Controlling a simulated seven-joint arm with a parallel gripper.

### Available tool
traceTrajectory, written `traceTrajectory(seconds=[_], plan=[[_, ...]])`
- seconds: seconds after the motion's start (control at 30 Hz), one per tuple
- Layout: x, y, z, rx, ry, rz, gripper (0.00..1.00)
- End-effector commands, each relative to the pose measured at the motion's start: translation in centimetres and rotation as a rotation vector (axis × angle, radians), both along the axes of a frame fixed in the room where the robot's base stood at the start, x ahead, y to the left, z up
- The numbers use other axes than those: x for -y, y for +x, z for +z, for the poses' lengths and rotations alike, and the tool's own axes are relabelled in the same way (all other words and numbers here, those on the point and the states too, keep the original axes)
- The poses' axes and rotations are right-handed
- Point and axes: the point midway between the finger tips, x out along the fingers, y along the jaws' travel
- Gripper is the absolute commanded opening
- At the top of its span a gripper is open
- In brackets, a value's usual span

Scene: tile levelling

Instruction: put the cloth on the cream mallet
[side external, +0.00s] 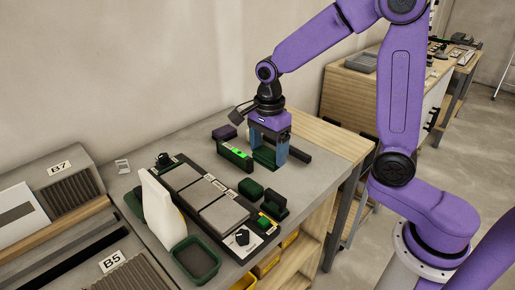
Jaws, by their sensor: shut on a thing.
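My gripper (268,155) points down over the far right part of the grey worktop. Its blue fingers are shut on a dark green piece (265,158), low over the top; I cannot tell whether it is the cloth or whether it touches the surface. A tall cream thing (158,210) stands upright at the left end of the dark board, well to the left of my gripper. It is the only clearly cream object, but no mallet head or handle can be made out.
A dark board holds grey tiles (224,214). A green block (250,188), a dark green handled tool (272,205) and a green tray (196,260) are nearer.

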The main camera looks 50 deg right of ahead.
Motion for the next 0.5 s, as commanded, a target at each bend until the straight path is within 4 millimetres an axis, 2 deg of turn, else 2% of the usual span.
traceTrajectory(seconds=[0.07,0.17,0.37,0.5], plan=[[0.3,-0.3,0.3,0.002,0.001,-0.002,0.49],[1.8,-0.3,0.7,0.003,0.001,-0.008,0.49],[8.3,0.0,2.3,0.005,0.0,-0.015,0.49],[12.7,-0.5,3.4,0.004,0.0,-0.011,0.49]])
